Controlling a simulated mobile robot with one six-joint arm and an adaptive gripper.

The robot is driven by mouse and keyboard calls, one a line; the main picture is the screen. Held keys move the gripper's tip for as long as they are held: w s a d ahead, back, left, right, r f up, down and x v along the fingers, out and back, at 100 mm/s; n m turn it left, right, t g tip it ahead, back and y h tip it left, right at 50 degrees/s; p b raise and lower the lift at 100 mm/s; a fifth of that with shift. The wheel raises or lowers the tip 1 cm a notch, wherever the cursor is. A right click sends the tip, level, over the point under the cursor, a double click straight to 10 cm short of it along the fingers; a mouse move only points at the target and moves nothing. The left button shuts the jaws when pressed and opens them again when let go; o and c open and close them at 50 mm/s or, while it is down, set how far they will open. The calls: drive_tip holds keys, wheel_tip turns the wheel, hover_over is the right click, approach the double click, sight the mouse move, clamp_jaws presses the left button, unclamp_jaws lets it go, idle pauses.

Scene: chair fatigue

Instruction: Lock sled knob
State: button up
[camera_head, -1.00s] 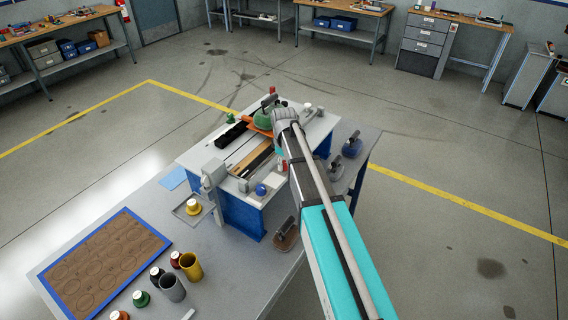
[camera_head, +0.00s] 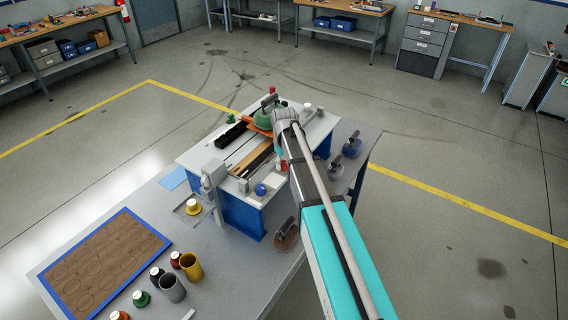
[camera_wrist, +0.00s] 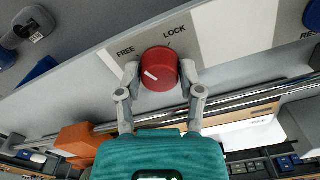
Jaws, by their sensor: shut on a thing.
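The red sled knob (camera_wrist: 159,69) sits on a grey panel in the wrist view, between the printed words FREE (camera_wrist: 125,51) and LOCK (camera_wrist: 174,31). A white mark on its face lies toward its lower left, away from the tick under LOCK. My gripper (camera_wrist: 160,74) is shut on the knob, with one fingertip on its left side and one on its right.
The test fixture (camera_head: 238,211) with its blue sides stands on a grey bench. A blue knob (camera_head: 261,190) is at its near edge. Grey-handled pieces (camera_head: 352,145) stand to the right. Cups (camera_head: 172,288) and a blue-framed board (camera_head: 105,262) lie at the left front.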

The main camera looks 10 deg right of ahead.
drive_tip(key=m, duration=1.3)
drive_tip(key=shift+m, duration=0.4)
drive_tip(key=o, duration=1.2)
drive_tip(key=shift+c, duration=0.2)
drive_tip(key=shift+n, duration=0.4)
